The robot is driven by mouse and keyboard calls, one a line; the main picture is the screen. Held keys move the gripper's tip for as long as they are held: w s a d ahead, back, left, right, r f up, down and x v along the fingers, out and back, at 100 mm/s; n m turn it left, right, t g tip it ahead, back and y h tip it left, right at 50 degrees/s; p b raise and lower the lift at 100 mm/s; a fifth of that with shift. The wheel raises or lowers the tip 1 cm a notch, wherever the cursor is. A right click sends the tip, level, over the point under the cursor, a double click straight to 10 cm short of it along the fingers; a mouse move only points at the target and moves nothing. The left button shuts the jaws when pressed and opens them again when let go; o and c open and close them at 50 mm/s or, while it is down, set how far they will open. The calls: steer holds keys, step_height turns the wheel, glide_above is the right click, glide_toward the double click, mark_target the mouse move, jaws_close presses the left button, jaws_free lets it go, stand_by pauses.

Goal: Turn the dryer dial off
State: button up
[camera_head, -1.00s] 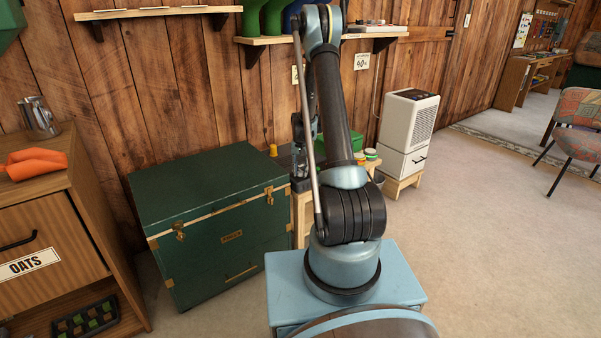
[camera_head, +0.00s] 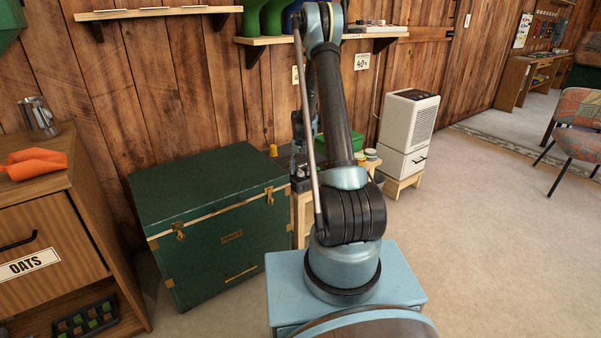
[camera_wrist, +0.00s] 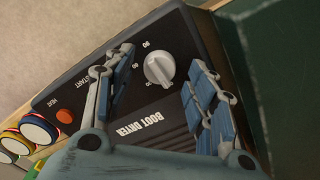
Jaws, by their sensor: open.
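The boot dryer's dark panel (camera_wrist: 85,72) fills much of the wrist view, its lettering upside down. Its pale grey dial (camera_wrist: 159,69) has a raised ridge and small numbers around it. I cannot tell clearly which mark it points to. My gripper (camera_wrist: 163,62) is open, with one blue-padded finger left of the dial and one right of it. A gap shows between the dial and each finger. A red-orange heat button (camera_wrist: 64,116) sits left of the fingers. In the head view my arm hides most of the dryer and gripper.
A green trunk (camera_head: 215,220) stands left of the wooden stand (camera_head: 302,215); its green side is close to the dryer's right in the wrist view. Round tins (camera_wrist: 38,128) sit beside the dryer. A white dehumidifier (camera_head: 408,120) stands behind right.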

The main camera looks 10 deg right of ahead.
step_height(320, 180, up, 11)
stand_by(0.4)
steer(key=s+r+n+t, duration=0.1)
steer(key=s+r, duration=0.7)
steer(key=s, duration=0.4)
steer(key=s+r+n, duration=0.1)
steer(key=s+r, duration=0.7)
steer(key=s, duration=0.3)
steer(key=s+f, duration=0.3)
steer(key=s, duration=0.9)
steer(key=s+d+f+n+t, duration=0.1)
steer(key=s+f, duration=0.2)
steer(key=s, duration=1)
steer(key=shift+n, duration=0.3)
